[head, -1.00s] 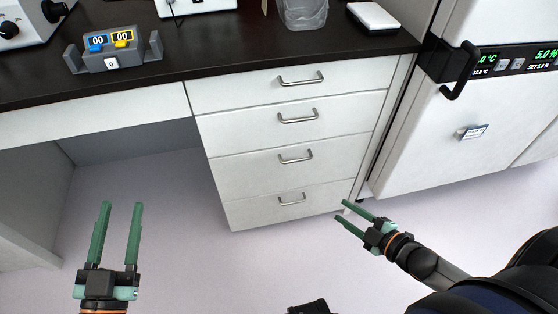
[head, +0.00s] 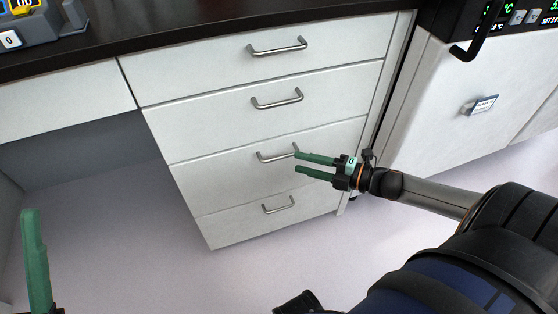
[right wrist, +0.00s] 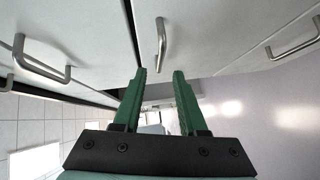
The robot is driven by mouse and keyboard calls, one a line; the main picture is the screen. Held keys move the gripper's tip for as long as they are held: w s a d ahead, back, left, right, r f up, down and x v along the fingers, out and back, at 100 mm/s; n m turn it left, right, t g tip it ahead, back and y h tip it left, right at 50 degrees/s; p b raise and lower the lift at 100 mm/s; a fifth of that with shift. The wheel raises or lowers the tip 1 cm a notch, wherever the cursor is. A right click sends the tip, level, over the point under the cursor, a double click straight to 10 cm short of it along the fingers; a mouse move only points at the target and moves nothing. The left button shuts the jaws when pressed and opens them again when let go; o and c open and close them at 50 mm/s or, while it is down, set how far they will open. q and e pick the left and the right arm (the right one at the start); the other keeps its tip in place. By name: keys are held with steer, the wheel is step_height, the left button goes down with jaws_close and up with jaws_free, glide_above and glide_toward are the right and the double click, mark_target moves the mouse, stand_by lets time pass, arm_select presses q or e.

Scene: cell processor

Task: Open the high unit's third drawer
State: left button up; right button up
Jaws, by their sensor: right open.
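The high unit is a white cabinet with several drawers stacked under a dark worktop. Its third drawer (head: 219,172) looks shut, and its metal bar handle (head: 266,157) shows in the head view. My right gripper (head: 297,161) is open and empty, with its green fingertips close to the right end of that handle. In the right wrist view the handle (right wrist: 161,42) is ahead of the open fingers (right wrist: 160,73), near the line between them. Whether they touch it I cannot tell. My left gripper (head: 35,255) shows only one green finger at the lower left edge.
The second drawer's handle (head: 277,100) is above and the bottom drawer's handle (head: 278,207) below. A white appliance (head: 455,90) with a dark handle stands at the right. The floor (head: 170,265) in front is clear. A grey device (head: 40,27) sits on the worktop (head: 180,28).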

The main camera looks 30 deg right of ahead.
mark_target(280, 158)
steer(key=shift+b+x, duration=1.2)
steer(key=shift+x, duration=2.5)
jaws_close()
